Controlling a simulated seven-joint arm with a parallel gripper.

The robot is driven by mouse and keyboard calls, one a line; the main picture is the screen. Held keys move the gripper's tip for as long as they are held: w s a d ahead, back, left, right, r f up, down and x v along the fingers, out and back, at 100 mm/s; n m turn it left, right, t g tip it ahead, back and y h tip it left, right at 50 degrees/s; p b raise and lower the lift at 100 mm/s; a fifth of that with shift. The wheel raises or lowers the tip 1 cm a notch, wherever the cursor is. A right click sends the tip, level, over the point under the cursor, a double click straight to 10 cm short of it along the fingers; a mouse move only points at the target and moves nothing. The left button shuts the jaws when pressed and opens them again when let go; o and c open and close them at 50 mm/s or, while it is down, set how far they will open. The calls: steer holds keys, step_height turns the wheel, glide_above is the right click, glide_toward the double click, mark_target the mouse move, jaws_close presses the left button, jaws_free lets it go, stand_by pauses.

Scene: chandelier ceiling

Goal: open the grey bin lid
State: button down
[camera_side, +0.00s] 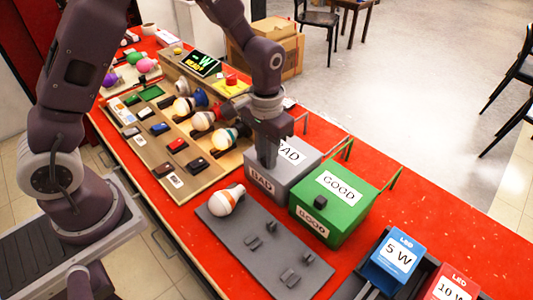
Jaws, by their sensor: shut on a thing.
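The grey bin (283,185) stands on the red table, with "BAD" labels on its front and its lid. Its grey lid (306,160) lies flat on top and looks closed. My gripper (268,160) points down at the left part of this lid. It is shut on the lid's knob, which its fingers hide.
A green "GOOD" bin (333,202) with a dark knob stands right beside the grey bin. A grey mat (262,248) with a bulb (227,199) lies in front. A wooden board (165,145) with several bulbs and switches is at the left. Blue (397,255) and red (452,288) boxes stand at lower right.

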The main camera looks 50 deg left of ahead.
mark_target(297, 143)
stand_by(0.3)
steer(key=w, duration=1)
steer(key=shift+w, duration=0.35)
steer(key=c, duration=1.3)
jaws_free()
